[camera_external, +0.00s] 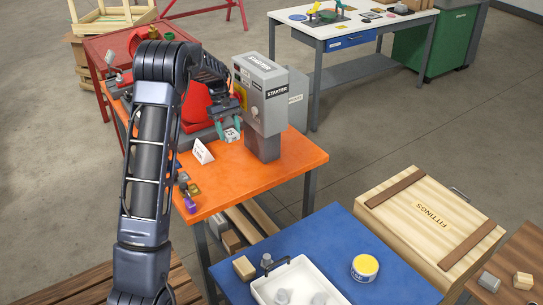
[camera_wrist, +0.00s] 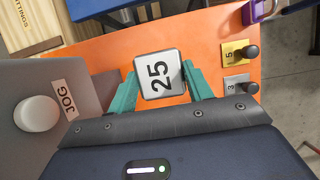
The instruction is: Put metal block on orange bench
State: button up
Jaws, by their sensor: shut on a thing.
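In the external view the block (camera_external: 232,135) hangs in my gripper (camera_external: 229,128) in front of the grey starter box. The orange bench (camera_external: 235,185) is beneath it and fills much of the background in the wrist view (camera_wrist: 210,50). I cannot tell how far the block is above the bench top.
The starter box (camera_external: 262,95) stands close to the right of my gripper. A white tent card (camera_external: 203,152) and several small knobbed pieces (camera_external: 190,190) are on the bench's left side. The front middle of the bench is bare. A blue table (camera_external: 330,240) stands in front.

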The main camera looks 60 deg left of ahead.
aim_at(234, 177)
notch_tip(234, 177, down, 18)
jog(key=shift+r, duration=0.25)
dwell(0.3)
jog(key=shift+f, duration=0.1)
jog(key=o, duration=1.1)
